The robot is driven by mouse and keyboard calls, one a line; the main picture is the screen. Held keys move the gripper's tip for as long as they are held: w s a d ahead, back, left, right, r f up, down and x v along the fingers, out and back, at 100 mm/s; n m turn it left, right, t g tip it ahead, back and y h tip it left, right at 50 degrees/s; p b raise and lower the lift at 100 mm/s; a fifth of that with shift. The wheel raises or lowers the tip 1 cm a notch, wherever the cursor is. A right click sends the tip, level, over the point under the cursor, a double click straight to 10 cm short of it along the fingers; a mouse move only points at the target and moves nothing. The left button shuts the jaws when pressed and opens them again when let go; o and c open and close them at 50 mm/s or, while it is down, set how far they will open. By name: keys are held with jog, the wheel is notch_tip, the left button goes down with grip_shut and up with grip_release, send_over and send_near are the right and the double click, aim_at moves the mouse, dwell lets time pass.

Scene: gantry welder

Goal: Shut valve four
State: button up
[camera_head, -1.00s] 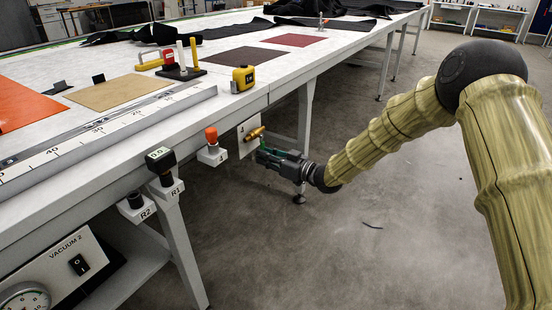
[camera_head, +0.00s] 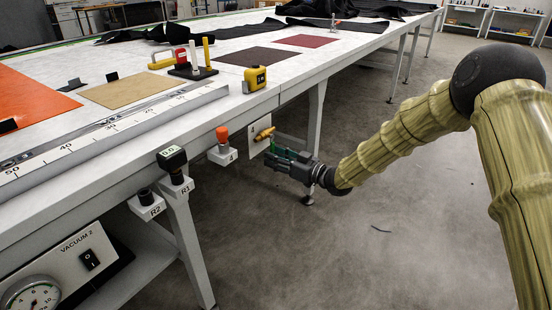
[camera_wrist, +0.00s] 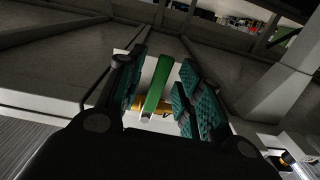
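The valve is a brass body (camera_head: 264,134) on a white plate (camera_head: 254,143) that appears marked 4, hung below the table edge. It has a green lever (camera_head: 275,147). My gripper (camera_head: 274,158) is at the valve, around the lever. In the wrist view, the green lever (camera_wrist: 158,84) stands between my two finger pads (camera_wrist: 160,92), with gaps visible on both sides. The brass body (camera_wrist: 143,104) lies behind the lever. My gripper is open and holds nothing. In the head view, the fingers partly hide the lever.
An orange-topped knob (camera_head: 222,134) sits on a bracket left of the valve. A table leg (camera_head: 317,105) stands behind the valve. A yellow tape measure (camera_head: 255,79) lies above on the table.

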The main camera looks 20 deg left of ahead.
jog(key=v, duration=1.2)
